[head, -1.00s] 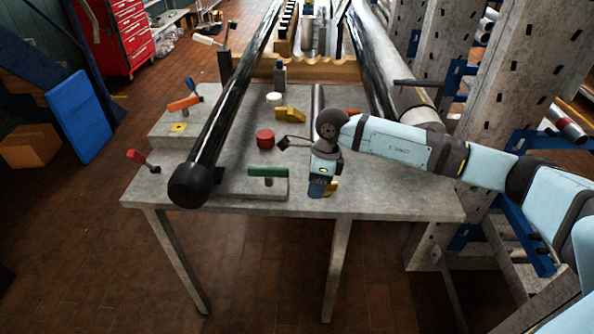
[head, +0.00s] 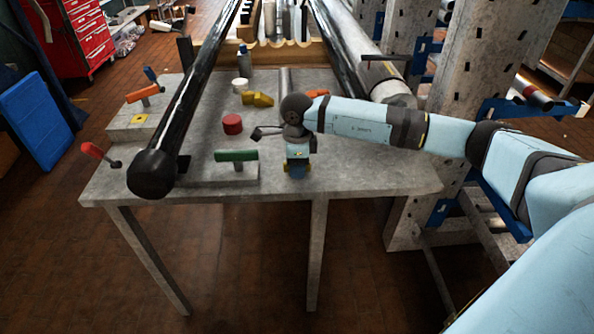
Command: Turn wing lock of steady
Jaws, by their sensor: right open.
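Several coloured wing-shaped handles stand on the grey table (head: 370,180); I cannot tell which one is the steady's wing lock. A green one (head: 236,155) sits on a low block near the front edge. Orange ones are at the left (head: 142,93) and behind my right wrist (head: 318,93), the latter partly hidden. A red-tipped lever (head: 93,150) is at the left front. My right gripper (head: 297,174) points down, open, over the table's front part, right of the green handle and apart from it. Its fingertips are small and hard to make out. My left gripper is out of view.
A long black bar (head: 200,85) with a round end runs along the table's left part. A red knob (head: 232,123), a white cap (head: 240,85) and a yellow piece (head: 258,99) stand mid-table. A pierced grey upright (head: 478,90) is at the right.

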